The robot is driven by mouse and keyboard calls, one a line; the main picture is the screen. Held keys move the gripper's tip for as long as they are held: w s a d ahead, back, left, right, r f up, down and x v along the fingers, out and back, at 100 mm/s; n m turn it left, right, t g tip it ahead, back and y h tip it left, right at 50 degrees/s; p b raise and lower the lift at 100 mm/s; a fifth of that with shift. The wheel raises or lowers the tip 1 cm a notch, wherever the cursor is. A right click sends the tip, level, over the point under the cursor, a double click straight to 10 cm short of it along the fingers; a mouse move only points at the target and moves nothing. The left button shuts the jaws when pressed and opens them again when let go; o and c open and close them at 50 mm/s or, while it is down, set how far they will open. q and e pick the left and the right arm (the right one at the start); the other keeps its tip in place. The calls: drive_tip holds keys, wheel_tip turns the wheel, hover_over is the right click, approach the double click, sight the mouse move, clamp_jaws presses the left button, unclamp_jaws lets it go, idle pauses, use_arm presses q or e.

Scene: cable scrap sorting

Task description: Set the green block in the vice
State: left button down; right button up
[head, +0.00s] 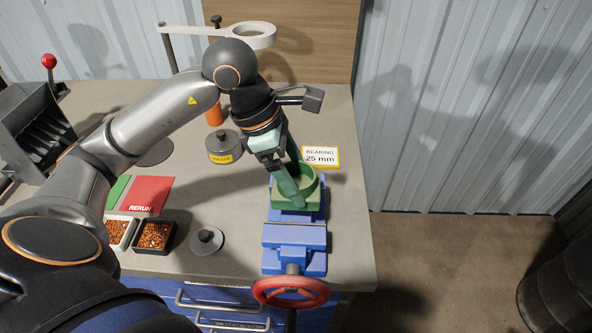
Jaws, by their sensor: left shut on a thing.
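The green block (311,198) has a round, ring-like opening in its top. It is at the blue vice (295,236), over the gap behind the front jaw. I cannot tell whether it rests on the vice or is held just above it. My left gripper (290,190) comes down from above and is shut on the block's near left wall. Its fingers hide part of the block and of the rear jaw. The vice's red handwheel (290,292) faces the front edge of the bench. My right gripper is not in view.
A lidded grease tin (224,147), a grey knobbed lid (206,240), trays of copper scrap (154,236) and a red RERUN card (147,194) lie to the left. The bench's right strip is clear.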

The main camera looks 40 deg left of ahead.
use_arm(q)
wheel_tip(320, 180, down, 2)
drive_tip(key=shift+f+b, duration=0.1)
drive_tip(key=shift+b, duration=0.55)
drive_tip(key=shift+f+b, duration=0.7)
drive_tip(key=shift+f, duration=0.15)
drive_tip(key=shift+b, duration=0.35)
